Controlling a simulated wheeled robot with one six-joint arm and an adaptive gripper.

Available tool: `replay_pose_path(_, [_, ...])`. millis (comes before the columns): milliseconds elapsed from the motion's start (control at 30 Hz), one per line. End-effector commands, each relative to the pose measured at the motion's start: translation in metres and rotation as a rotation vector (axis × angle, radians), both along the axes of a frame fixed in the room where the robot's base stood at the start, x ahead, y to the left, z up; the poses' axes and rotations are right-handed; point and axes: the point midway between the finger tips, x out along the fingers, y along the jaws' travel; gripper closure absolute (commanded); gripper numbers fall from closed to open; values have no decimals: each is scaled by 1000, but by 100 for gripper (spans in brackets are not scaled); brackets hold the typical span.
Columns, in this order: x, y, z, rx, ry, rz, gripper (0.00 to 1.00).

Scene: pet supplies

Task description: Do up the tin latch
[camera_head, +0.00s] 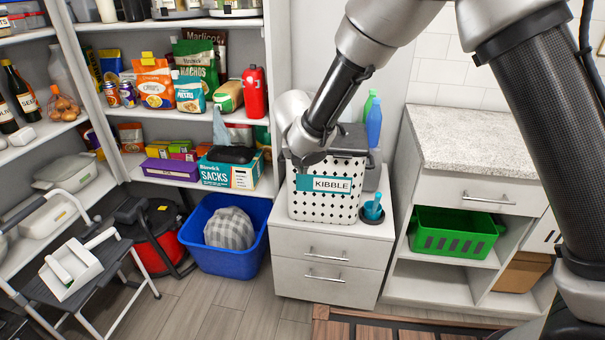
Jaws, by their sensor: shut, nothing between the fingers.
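The kibble tin (325,205) is white with a black diamond pattern and a teal and white "KIBBLE" label. It stands upright on a white drawer cabinet. Its dark grey lid (352,138) shows at the top right, partly behind my arm. My gripper (302,166) points down at the tin's upper left front edge, just above the label. Its fingers are shut with nothing between them. I cannot tell whether it touches the tin. The latch is not clearly visible; my gripper covers that part of the rim.
A blue bottle (374,124) stands behind the tin, and a teal scoop in a dark holder (373,208) stands at its right. The drawer cabinet (330,250) has little free top. Packed shelves are at left, and a clear speckled counter (480,135) is at right.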

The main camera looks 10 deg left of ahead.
Motion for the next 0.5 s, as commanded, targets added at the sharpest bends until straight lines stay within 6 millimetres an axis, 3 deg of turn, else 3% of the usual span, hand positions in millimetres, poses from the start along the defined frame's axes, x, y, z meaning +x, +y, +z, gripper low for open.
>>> replay_pose_path(300, [25,0,26,2,-2,-3,100])
replay_pose_path(500, [29,0,29,-1,-1,-1,100])
